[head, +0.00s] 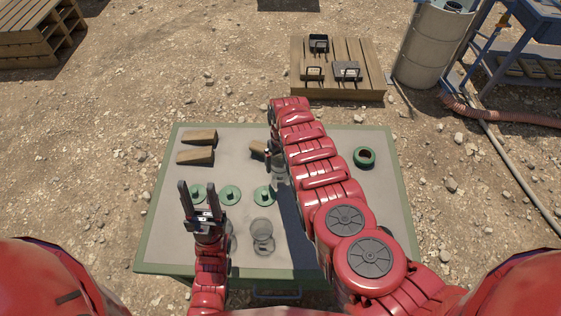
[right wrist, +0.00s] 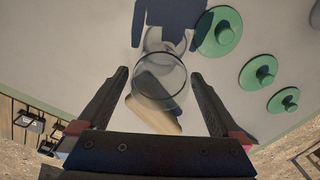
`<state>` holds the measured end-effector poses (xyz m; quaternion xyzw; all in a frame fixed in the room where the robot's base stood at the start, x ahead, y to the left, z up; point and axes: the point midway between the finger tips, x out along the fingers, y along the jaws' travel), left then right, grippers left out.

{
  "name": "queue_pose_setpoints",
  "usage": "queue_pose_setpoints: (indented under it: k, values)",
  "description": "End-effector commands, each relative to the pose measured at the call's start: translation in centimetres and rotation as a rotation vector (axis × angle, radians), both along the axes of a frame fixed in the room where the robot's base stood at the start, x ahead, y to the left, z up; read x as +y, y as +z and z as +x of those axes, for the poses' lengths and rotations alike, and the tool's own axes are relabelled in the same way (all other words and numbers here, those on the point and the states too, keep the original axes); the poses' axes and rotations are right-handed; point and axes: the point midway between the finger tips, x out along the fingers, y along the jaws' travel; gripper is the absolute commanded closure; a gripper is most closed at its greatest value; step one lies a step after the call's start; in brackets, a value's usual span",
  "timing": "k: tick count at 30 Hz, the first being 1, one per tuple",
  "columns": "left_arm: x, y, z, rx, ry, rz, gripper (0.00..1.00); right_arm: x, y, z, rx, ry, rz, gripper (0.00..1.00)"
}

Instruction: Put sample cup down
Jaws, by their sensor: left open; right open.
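A clear sample cup (right wrist: 160,80) lies between the spread fingers of my right gripper (right wrist: 163,88) in the right wrist view, with a gap on both sides. In the head view this cup (head: 279,174) shows partly beside my right arm, over the grey table top; my right gripper (head: 272,150) is mostly hidden there. My left gripper (head: 198,188) is open and empty, fingers up, over the table's left part. Another clear cup (head: 263,230) stands near the front, and one more (head: 231,238) is partly behind my left gripper.
Three green lids (head: 230,195) lie in a row on the table (head: 160,250). Wooden blocks (head: 199,137) lie at the back, one (head: 258,149) near my right gripper. A green ring-shaped piece (head: 364,157) is at the right. A pallet (head: 340,90) and a drum (head: 430,45) stand beyond.

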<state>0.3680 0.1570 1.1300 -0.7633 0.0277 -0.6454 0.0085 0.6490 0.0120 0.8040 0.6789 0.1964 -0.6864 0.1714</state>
Motion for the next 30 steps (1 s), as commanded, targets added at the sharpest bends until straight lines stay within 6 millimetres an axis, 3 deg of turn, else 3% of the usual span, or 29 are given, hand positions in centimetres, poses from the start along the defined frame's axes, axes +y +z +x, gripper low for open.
queue_pose_setpoints:
  k: [5,15,21,30]
  values:
    - [0.0,2.1,0.0,0.000,0.000,0.000,0.50,0.2,3.7,0.0,-0.001,0.001,0.004,0.00]
    - [0.0,1.3,0.0,0.000,0.000,0.000,0.50,0.0,8.5,0.3,-0.003,0.000,0.006,0.00]
    - [0.0,0.9,0.0,0.000,0.000,0.000,0.50,-0.2,10.7,0.3,-0.002,0.000,0.003,0.00]
    - [0.0,0.9,0.0,0.000,0.000,0.000,0.50,-0.3,11.8,0.3,-0.002,0.000,0.001,0.00]
